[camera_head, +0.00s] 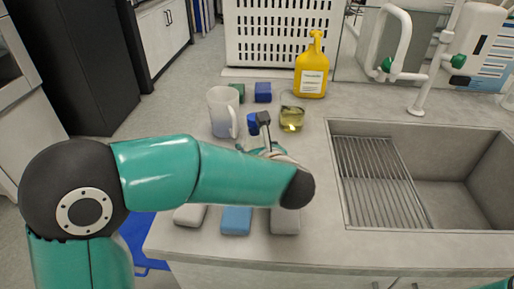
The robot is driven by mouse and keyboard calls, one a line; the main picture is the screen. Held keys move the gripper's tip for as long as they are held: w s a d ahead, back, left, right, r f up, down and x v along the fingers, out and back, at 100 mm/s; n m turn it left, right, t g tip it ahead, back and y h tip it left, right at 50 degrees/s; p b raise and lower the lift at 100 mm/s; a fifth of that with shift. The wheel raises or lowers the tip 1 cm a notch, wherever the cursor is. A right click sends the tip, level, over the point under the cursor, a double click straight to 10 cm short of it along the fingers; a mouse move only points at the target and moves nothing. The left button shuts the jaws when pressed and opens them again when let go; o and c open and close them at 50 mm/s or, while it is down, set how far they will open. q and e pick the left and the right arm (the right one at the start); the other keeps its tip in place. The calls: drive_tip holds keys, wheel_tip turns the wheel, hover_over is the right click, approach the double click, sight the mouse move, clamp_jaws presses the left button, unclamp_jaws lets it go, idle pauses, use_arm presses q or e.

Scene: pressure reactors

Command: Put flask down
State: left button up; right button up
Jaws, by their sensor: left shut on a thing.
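The flask (291,121), a clear glass vessel with yellow-green liquid, is upright at the back of the grey counter, left of the sink. My left arm crosses the front of the view, and my left gripper (262,121), dark with blue parts, is at the flask's left side. It is shut on the flask, though the contact is small and partly hidden by my wrist. Whether the flask's base touches the counter cannot be told. My right gripper is out of view.
A pale jug (221,112) stands close left of the gripper. Blue (263,92) and green blocks and a yellow bottle (311,75) stand behind. The sink (455,165) with a drying rack (375,180) is to the right. Grey and blue pads (236,221) lie at the front edge.

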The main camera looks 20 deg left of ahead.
use_arm(q)
drive_tip(key=shift+f, duration=0.1)
drive_tip(key=o, duration=1.3)
drive_tip(key=shift+r, duration=0.2)
drive_tip(key=v, duration=1.2)
drive_tip(key=shift+f, duration=0.15)
drive_tip(key=shift+s, duration=0.1)
